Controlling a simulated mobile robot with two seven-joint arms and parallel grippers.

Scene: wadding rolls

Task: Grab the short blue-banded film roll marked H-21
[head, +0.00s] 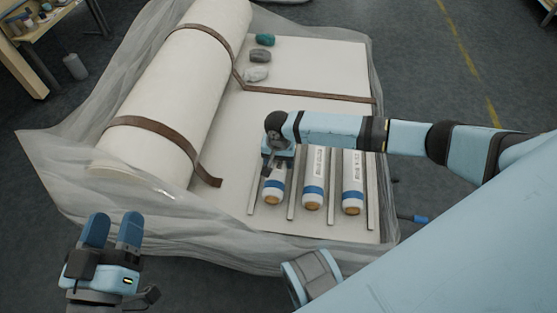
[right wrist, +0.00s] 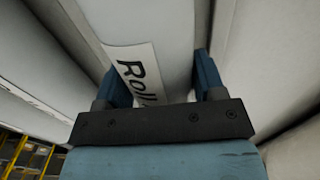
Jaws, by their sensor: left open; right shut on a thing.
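Three white film rolls with blue bands and brown core ends lie side by side on the white board: a left roll (head: 272,191), a middle roll (head: 313,192) and a right roll (head: 352,193). My right gripper (head: 277,163) is shut on the left roll, which also shows between its fingers (right wrist: 163,86) in the right wrist view. That roll's label (right wrist: 135,72) reads "Roll"; the rest is hidden, so I cannot read H-21. My arm covers the rolls' far ends, so their lengths are unclear. My left gripper (head: 110,232) is open and empty, off the board at lower left.
Thin grey rails (head: 292,190) separate the rolls. A large white wadding roll (head: 180,85) with brown straps lies to the left. Green, dark grey and light grey bundles (head: 260,56) lie at the back. Translucent sheeting (head: 170,220) surrounds the board (head: 320,65).

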